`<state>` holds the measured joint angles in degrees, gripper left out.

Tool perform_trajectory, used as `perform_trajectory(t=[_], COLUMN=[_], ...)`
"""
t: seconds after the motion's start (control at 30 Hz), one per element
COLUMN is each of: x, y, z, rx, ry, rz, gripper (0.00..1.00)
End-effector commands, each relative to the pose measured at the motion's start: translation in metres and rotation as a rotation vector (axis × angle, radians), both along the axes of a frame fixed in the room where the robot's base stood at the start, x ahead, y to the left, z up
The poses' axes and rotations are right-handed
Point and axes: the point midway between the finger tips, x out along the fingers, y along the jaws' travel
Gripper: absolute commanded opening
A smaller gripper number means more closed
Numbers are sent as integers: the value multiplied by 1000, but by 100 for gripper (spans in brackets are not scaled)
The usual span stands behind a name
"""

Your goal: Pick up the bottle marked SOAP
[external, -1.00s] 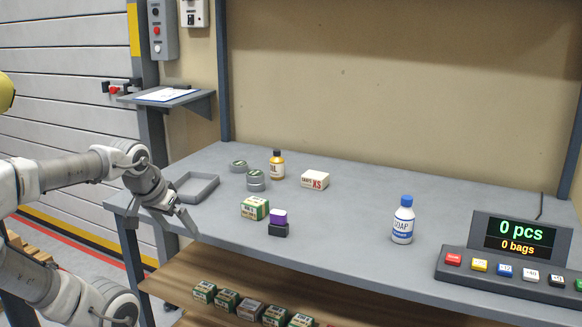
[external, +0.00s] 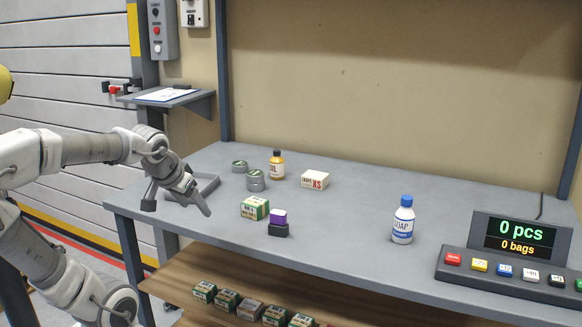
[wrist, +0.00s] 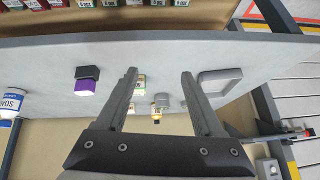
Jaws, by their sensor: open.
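The SOAP bottle (external: 403,221) is white with a blue cap and a blue label band. It stands upright on the right half of the grey table, left of the display console. In the wrist view the bottle (wrist: 12,104) shows at the left edge, partly cut off. My gripper (external: 178,208) is open and empty, above the table's left end near the grey tray, far to the left of the bottle. In the wrist view its two fingers (wrist: 158,72) are spread apart with nothing gripped.
A green box (external: 255,208), a purple and black block (external: 278,224), grey tins (external: 256,180), an amber bottle (external: 277,165) and a white box (external: 315,179) stand between my gripper and the soap. The console (external: 512,262) stands at the right.

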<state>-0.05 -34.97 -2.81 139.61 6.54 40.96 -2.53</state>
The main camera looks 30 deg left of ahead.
Motion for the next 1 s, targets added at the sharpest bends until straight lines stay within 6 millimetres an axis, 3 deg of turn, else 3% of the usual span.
perform_trajectory(t=[0.1,0.27,0.5,0.73,0.87,1.0], x=[57,128,213,251,253,241], y=[-10,-44,-131,-235,-293,-345], z=[27,52,69,70,69,70], rx=[76,130,92,-88,-244,-440], ry=[-91,-228,-415,-562,-628,-685], rz=[-72,-212,-485,-768,-921,-1063], gripper=[69,69,69,69,69,69])
